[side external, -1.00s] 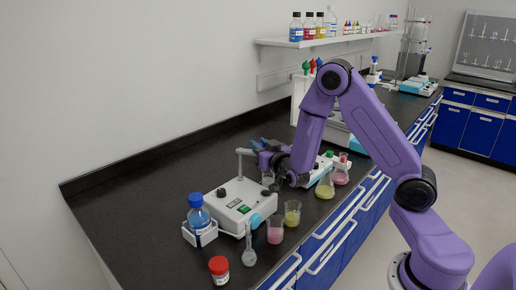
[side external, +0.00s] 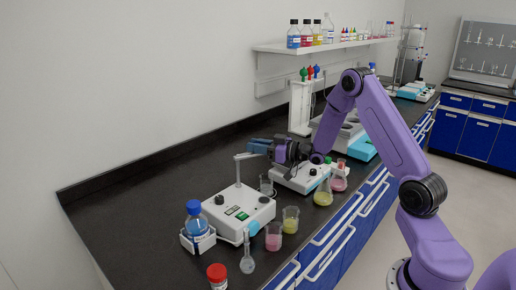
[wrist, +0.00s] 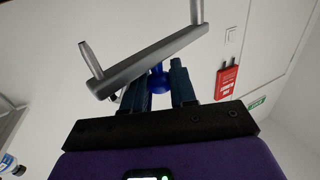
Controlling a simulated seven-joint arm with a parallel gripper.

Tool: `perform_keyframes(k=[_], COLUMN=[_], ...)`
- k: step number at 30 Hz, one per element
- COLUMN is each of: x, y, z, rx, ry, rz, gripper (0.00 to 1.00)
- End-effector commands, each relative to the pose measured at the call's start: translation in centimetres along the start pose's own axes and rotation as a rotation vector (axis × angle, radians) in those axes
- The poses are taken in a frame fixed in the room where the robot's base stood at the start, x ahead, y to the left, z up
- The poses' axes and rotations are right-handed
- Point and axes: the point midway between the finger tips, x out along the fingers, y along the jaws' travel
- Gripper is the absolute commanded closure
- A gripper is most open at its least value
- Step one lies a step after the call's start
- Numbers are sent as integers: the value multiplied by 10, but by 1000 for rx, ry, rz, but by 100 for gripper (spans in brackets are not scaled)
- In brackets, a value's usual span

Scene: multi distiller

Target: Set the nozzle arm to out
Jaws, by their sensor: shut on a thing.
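The nozzle arm (side external: 246,156) is a thin grey bar on an upright post of the white device (side external: 232,212). Its end reaches right toward my gripper. In the wrist view the nozzle arm (wrist: 150,62) is a slanted grey bar with a peg at each end. My gripper (side external: 257,147) is at the bar's right end, its blue fingers pointing left. In the wrist view my gripper (wrist: 158,90) is shut on a small blue knob (wrist: 157,80) beside the bar, which seems to belong to the nozzle arm. The contact itself is partly hidden.
A clear beaker (side external: 266,185) stands below my gripper. Flasks and beakers with pink (side external: 273,236) and yellow (side external: 290,220) liquid stand along the front edge. A blue bottle (side external: 197,217) is left of the device. A second white device (side external: 300,178) stands behind. The counter's back left is clear.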

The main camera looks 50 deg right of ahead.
Motion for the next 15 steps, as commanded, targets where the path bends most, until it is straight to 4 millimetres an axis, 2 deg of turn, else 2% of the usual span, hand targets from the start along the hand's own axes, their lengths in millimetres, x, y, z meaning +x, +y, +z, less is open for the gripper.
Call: perform_keyframes(k=[15], x=[8], y=[8], z=[-1], rx=[1], ry=[3], rz=[-149], gripper=[100])
